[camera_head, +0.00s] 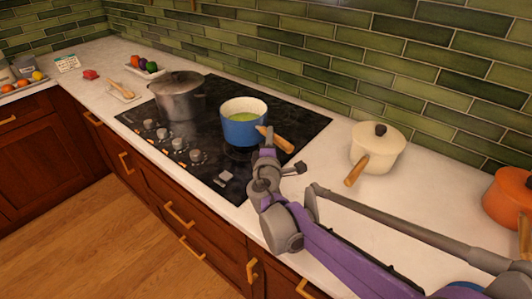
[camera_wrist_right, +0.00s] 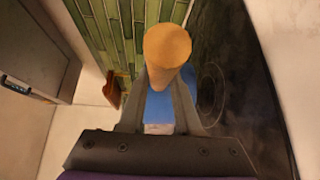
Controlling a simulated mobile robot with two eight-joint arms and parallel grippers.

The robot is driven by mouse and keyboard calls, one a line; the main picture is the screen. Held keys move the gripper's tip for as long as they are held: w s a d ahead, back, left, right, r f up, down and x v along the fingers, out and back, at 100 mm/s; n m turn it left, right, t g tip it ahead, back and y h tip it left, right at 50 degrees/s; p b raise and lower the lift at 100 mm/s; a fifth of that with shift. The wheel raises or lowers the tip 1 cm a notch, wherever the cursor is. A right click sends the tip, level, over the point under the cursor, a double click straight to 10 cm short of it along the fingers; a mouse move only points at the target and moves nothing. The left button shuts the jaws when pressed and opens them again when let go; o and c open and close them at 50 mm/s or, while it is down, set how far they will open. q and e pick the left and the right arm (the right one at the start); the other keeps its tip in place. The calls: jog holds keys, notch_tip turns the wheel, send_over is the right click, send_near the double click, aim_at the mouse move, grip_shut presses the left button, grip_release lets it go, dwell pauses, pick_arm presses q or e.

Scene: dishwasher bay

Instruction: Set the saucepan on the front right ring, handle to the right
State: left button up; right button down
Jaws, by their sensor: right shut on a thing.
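The blue saucepan (camera_head: 242,128), cream inside with green contents, is upright over the right part of the black hob (camera_head: 213,171). Its wooden handle (camera_head: 277,138) points right and towards me. My right gripper (camera_head: 268,150) is shut on the handle. In the right wrist view the handle (camera_wrist_right: 167,50) rises between the fingers of my right gripper (camera_wrist_right: 168,95), with part of the blue pan (camera_wrist_right: 160,108) below. Whether the pan's base touches the hob I cannot tell. A ring outline (camera_wrist_right: 210,92) shows on the hob beside it. My left gripper is not in view.
A lidded grey pot (camera_head: 178,98) stands on the hob's left part. Several knobs (camera_head: 164,133) line the front. A cream lidded pan (camera_head: 377,150) and an orange pot (camera_head: 508,200) stand on the counter to the right. The tiled wall (camera_head: 350,50) bounds the back.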

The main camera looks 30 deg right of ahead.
jog(key=shift+f+b, duration=0.4)
jog(key=shift+f, duration=2.1)
jog(key=c, duration=0.6)
grip_release()
jog(key=shift+s, duration=0.1)
jog(key=v, duration=1.2)
